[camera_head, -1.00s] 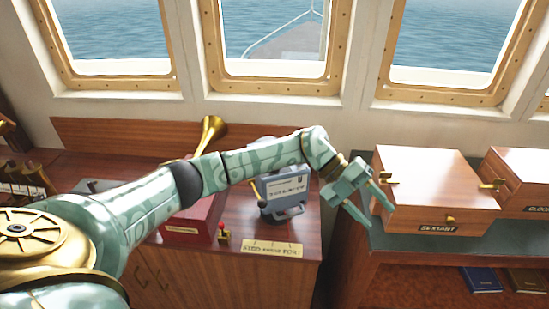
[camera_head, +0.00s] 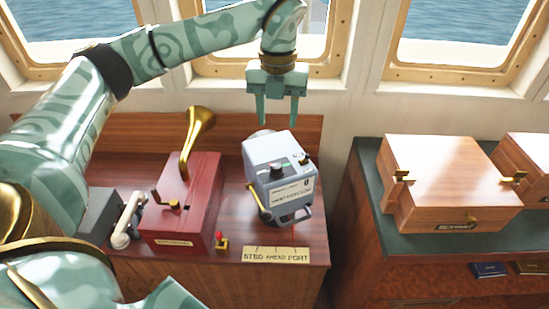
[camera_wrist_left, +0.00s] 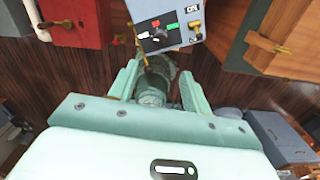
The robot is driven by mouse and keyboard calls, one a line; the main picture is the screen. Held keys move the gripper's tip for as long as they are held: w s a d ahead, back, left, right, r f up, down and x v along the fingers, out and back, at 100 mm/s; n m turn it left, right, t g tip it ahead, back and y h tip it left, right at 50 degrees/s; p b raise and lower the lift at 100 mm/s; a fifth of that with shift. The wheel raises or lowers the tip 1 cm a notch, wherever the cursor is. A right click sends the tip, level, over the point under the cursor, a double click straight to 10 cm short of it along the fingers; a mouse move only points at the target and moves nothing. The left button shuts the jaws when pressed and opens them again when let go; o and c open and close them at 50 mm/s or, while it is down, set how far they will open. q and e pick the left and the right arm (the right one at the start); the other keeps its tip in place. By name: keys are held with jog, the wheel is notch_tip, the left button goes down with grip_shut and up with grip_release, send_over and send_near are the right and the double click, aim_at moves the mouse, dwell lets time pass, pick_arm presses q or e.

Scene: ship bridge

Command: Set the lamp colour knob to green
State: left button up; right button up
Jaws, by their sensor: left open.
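The signal lamp (camera_head: 272,153) is a grey box with a handle, standing on the wooden console. Its panel carries a dark knob (camera_head: 281,169) and a brass switch (camera_head: 304,159). In the left wrist view, the knob (camera_wrist_left: 158,33) sits among small coloured marks, beside an "ON" label and the brass switch (camera_wrist_left: 195,28). I cannot tell which colour the knob points at. My left gripper (camera_head: 278,121) is open and empty, above and behind the lamp, fingers pointing down and apart from it. In the left wrist view the fingers (camera_wrist_left: 160,74) are spread. My right gripper is not in view.
A red box (camera_head: 195,213) with a brass horn (camera_head: 197,130) stands left of the lamp, with a white handset (camera_head: 128,220) beside it. A small red-topped lever (camera_head: 221,241) stands in front. A wooden sextant box (camera_head: 440,175) is on the right cabinet. A gap separates console and cabinet.

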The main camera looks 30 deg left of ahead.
pick_arm(q)
send_near(277, 165)
notch_tip(277, 165, down, 8)
jog(key=shift+s+b, duration=0.15)
jog(key=shift+b, duration=0.45)
jog(key=shift+f, duration=0.5)
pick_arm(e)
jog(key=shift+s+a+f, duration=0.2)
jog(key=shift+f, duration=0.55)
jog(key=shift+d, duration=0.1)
pick_arm(q)
jog(key=c, duration=1)
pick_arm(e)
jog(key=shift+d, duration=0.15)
